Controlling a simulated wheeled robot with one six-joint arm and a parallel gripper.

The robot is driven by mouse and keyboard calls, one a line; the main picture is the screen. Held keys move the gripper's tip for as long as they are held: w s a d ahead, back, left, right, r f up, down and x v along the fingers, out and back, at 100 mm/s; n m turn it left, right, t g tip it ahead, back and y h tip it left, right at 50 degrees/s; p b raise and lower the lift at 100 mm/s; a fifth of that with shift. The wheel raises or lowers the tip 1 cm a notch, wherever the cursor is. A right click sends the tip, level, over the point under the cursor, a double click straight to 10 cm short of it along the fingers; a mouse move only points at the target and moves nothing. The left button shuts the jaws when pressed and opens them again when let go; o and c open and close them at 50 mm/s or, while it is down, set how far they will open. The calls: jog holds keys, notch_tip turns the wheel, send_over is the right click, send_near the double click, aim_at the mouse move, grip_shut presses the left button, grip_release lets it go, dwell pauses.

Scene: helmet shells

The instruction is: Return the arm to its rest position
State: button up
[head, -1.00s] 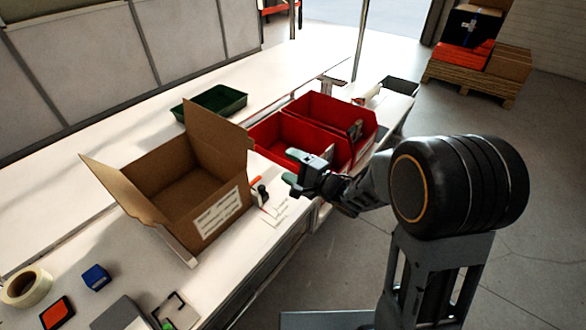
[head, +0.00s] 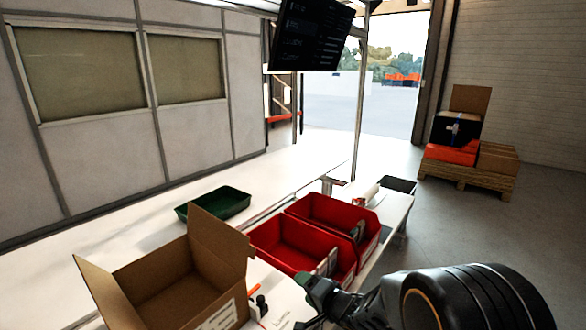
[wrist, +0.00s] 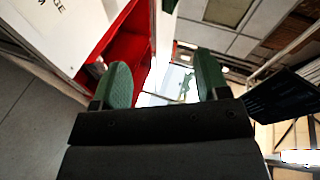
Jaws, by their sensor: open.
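My gripper (wrist: 157,82) shows in the wrist view with its two green fingertips spread apart and nothing between them. In the head view my gripper (head: 308,284) is at the lower middle, in front of the red bins and right of the cardboard box. My dark arm reaches in from the lower right corner. The fingertips are hard to make out there.
Two red bins (head: 263,233) stand on the white bench (head: 110,254). An open cardboard box (head: 150,270) is at the lower left, and a green tray (head: 213,216) lies behind it. A dark monitor (head: 311,36) hangs above.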

jog(key=s+d+f+n+g+h, duration=0.2)
jog(key=s+d+n+g+h, duration=0.25)
jog(key=d+h, duration=0.6)
jog(key=s+d+r+n+g+y, duration=0.1)
jog(key=s+d+r+n+g, duration=0.1)
jog(key=s+r, duration=0.8)
jog(key=shift+s+d+r, duration=0.15)
jog(key=shift+s, duration=2.2)
jog(key=shift+n+g+y, duration=0.25)
